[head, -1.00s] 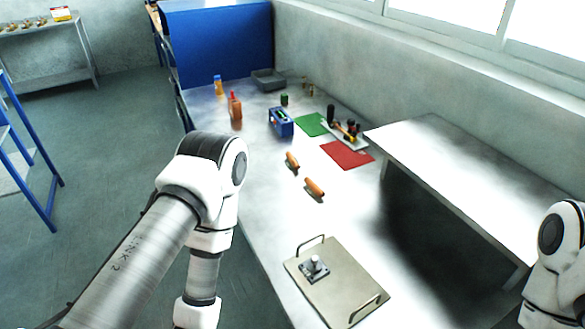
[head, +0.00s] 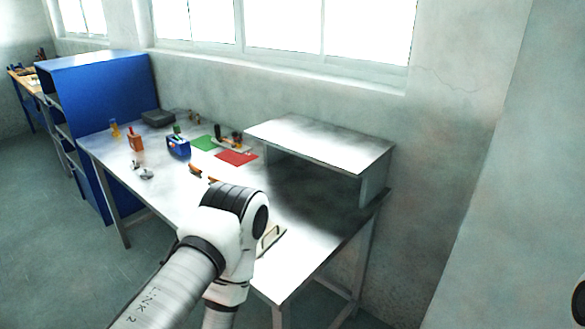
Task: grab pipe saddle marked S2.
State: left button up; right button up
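Two small grey metal pieces, one (head: 135,165) and another just in front of it (head: 147,174), lie near the left edge of the steel workbench (head: 105,150). They are too small for me to tell their shape or read any marking, so I cannot tell whether either is the pipe saddle S2. My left arm crosses the lower middle of the view and covers part of the bench. Neither of my grippers shows.
A blue toolbox (head: 178,147), green mat (head: 204,143), red mat (head: 236,158), orange bottle (head: 136,140) and dark tray (head: 158,118) stand on the bench. A raised steel shelf (head: 320,143) covers its right back. A handled plate (head: 270,238) is mostly hidden by my arm.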

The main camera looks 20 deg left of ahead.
aim_at(194, 170)
jog(key=j+z, duration=0.2)
jog(key=j, duration=0.35)
jog(key=j+z, duration=0.2)
jog(key=j, duration=0.35)
jog(key=j+z, duration=0.2)
jog(key=j, duration=0.35)
jog(key=k+j+z, duration=0.2)
jog(key=j, duration=0.3)
jog(key=j+z, duration=0.25)
jog(key=j, duration=0.3)
jog(key=k, duration=0.1)
